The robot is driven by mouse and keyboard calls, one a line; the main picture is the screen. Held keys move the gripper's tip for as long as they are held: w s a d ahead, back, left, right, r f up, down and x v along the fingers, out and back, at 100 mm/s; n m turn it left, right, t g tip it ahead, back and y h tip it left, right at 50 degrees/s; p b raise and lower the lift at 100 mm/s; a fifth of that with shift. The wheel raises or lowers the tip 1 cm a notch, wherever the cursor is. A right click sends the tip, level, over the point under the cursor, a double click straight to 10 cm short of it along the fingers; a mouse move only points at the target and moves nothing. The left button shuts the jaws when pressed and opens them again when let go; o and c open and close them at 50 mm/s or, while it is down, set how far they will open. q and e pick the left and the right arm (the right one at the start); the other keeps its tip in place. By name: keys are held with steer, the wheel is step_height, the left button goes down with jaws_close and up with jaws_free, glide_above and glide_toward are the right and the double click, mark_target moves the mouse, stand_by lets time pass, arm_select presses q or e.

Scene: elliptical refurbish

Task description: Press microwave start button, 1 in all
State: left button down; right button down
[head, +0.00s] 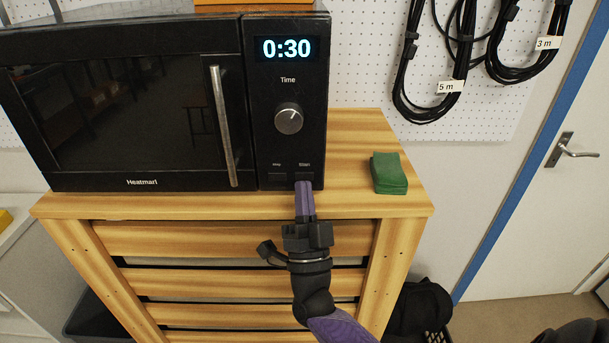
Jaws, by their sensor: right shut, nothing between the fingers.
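The black microwave (185,85) stands on top of a wooden drawer cabinet. Its display (287,48) reads 0:30, with a round time knob (289,119) below it. The start button (304,176) is at the lower right of the panel, under the word Start, and is partly covered by my fingertips. My right gripper (304,190) is shut and empty, with its purple fingers pointing up at the start button. I cannot tell whether the fingertips touch it. The microwave door is closed. My left gripper is not in view.
The wooden cabinet (235,238) has several drawers below the microwave. A green block (388,173) lies on its top to the right. Black cables (440,60) hang on the white pegboard. A door (550,200) is at the far right.

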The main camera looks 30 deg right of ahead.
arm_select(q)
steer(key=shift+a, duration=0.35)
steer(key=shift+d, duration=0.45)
arm_select(e)
steer(key=shift+w+d, duration=0.2)
steer(key=shift+w, duration=0.15)
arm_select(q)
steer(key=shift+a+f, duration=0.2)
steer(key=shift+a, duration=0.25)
arm_select(e)
steer(key=shift+w, duration=0.1)
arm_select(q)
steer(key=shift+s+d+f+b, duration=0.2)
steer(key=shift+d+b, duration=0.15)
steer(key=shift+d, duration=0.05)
arm_select(e)
steer(key=shift+d+r, duration=0.15)
steer(key=shift+d, duration=0.05)
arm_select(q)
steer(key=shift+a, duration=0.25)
arm_select(e)
steer(key=shift+r, duration=0.2)
